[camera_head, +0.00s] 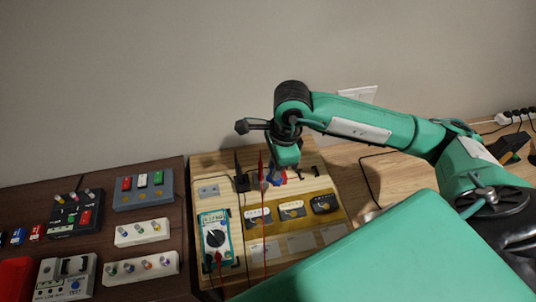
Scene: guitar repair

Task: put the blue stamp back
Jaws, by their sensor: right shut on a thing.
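My right gripper (280,176) reaches down over the back of the light wooden board (204,172). It is shut on a small blue thing (275,178), which looks like the blue stamp; the fingers hide most of it. Some red shows right beside it, and I cannot tell what that belongs to. On the board below lies a yellow panel (282,225) with several marked plates. Another small blue block (18,237) and a red one (37,232) sit at the far left. My left gripper is not in view.
A teal multimeter (215,237) stands on the board, with a red probe (261,170) and a black probe close left of my right gripper. Several pedals and knob boxes, such as the grey one (143,189), fill the dark table at left. A power strip (515,115) lies at right.

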